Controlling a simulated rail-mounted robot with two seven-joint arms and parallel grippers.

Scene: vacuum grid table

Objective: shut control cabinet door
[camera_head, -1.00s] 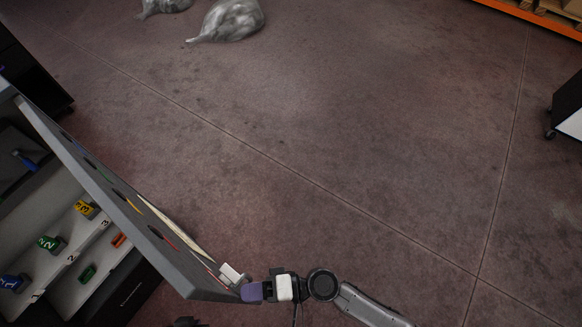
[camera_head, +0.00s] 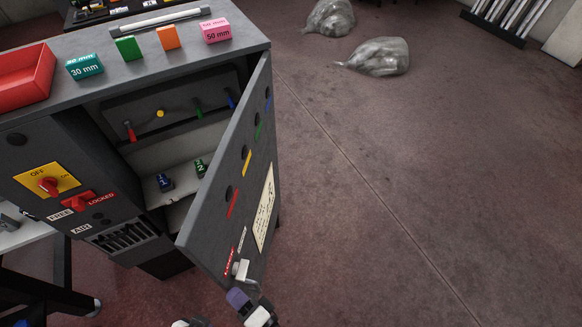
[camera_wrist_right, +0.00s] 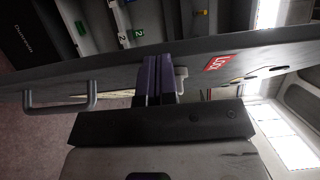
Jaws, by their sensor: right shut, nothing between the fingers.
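The grey control cabinet (camera_head: 100,130) stands at left in the head view. Its door (camera_head: 232,165) is swung partly open, hinged at the cabinet's far right side, with the shelves showing inside. A pale handle or latch (camera_head: 240,270) is near the door's lower free edge. My right gripper (camera_head: 237,297) is shut and empty at the outer side of that corner. In the right wrist view, the purple fingers (camera_wrist_right: 158,78) overlap the door's edge (camera_wrist_right: 110,72) beside a white knob (camera_wrist_right: 181,78); contact is unclear. My left gripper is not visible.
The cabinet top carries a red tray (camera_head: 25,75) and several coloured blocks, including a pink one (camera_head: 216,31). A red switch (camera_head: 48,185) is on its front. Clear bags (camera_head: 378,57) lie on the floor beyond. The floor right of the door is clear.

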